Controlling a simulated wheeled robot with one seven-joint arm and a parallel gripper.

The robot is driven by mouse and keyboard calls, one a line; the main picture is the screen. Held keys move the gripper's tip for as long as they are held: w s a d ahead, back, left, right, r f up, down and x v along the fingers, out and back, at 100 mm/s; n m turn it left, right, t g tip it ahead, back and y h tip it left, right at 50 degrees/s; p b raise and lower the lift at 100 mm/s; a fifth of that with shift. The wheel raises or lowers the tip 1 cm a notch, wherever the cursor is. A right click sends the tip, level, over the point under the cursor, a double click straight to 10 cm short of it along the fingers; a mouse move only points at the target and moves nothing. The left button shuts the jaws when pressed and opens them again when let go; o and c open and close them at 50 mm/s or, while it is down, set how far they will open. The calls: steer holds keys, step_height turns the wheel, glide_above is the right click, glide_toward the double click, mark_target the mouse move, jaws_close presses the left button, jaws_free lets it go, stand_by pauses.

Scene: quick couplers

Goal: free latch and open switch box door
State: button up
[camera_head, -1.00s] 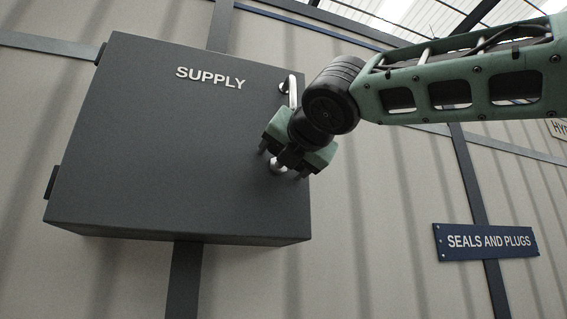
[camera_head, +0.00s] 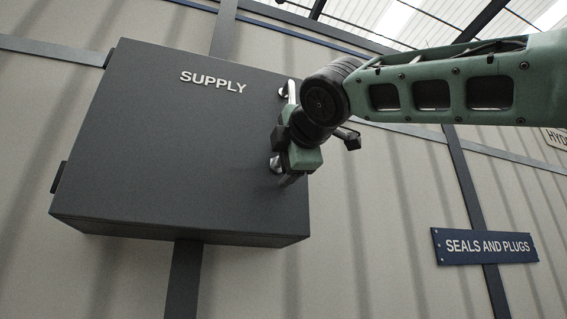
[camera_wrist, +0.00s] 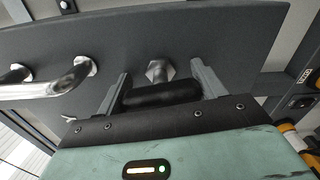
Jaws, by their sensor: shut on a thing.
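The dark grey switch box (camera_head: 180,150) marked SUPPLY is on the wall in the head view, its door flush and closed as far as I can see. My gripper (camera_head: 286,162) is at the door's right edge. In the wrist view its two fingers (camera_wrist: 162,84) stand either side of the black latch grip (camera_wrist: 160,96) and are shut on it. The latch's metal hex boss (camera_wrist: 160,70) shows behind the grip. The chrome door handle (camera_wrist: 48,82) is beside it, untouched; its upper part shows in the head view (camera_head: 291,92). My gripper partly hides the latch in the head view.
Hinges (camera_head: 59,178) show on the box's left side. A blue SEALS AND PLUGS sign (camera_head: 486,246) hangs at lower right. A dark post (camera_head: 184,280) runs below the box.

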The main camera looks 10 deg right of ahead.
steer(key=shift+m, duration=0.8)
steer(key=o, duration=1)
steer(key=shift+s, duration=0.15)
